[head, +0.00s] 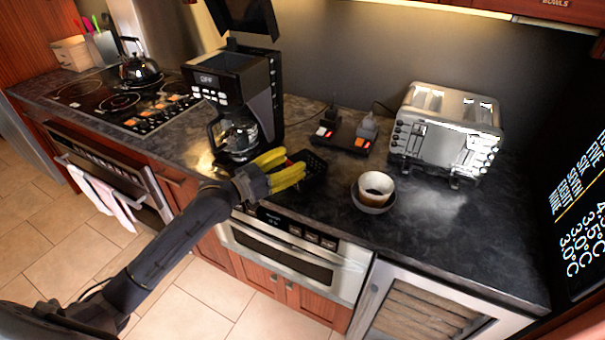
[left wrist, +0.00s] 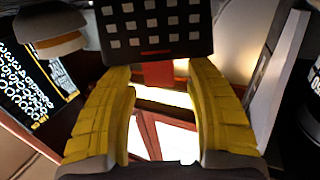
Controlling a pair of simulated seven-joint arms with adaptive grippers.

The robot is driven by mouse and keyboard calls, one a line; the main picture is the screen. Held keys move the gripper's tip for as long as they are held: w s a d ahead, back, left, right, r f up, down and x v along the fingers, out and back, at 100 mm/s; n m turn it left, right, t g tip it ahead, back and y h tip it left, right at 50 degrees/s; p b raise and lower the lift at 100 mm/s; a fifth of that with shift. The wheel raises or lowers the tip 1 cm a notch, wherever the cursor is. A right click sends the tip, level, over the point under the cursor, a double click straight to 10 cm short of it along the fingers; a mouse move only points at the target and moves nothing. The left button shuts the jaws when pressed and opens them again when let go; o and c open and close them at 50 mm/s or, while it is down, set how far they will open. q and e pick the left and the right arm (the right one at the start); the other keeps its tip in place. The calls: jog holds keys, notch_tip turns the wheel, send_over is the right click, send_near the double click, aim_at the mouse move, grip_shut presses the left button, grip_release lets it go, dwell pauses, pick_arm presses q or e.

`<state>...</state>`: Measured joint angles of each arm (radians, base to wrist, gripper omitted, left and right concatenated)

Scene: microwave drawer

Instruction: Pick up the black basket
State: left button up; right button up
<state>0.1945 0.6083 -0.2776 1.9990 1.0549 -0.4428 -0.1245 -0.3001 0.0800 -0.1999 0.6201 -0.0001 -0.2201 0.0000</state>
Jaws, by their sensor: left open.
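The black basket (head: 314,168) with rows of square holes sits on the dark counter, partly hidden behind my left gripper in the head view. My left gripper (head: 288,167) has yellow fingers and is at the basket's left side, above the counter's front edge. In the left wrist view, the basket (left wrist: 157,28) fills the top middle, just beyond the tips of the two spread fingers of my left gripper (left wrist: 158,75). The gap between these fingers holds nothing. My right gripper is not in either view.
A coffee maker (head: 242,90) stands behind and left of the basket. A bowl on a saucer (head: 374,190) is to its right, with a silver toaster (head: 446,132) farther right. A power strip (head: 343,138) lies behind. The counter's front right is clear.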

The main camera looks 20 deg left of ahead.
pick_arm(q)
grip_shut()
dwell(0.3)
dwell(0.4)
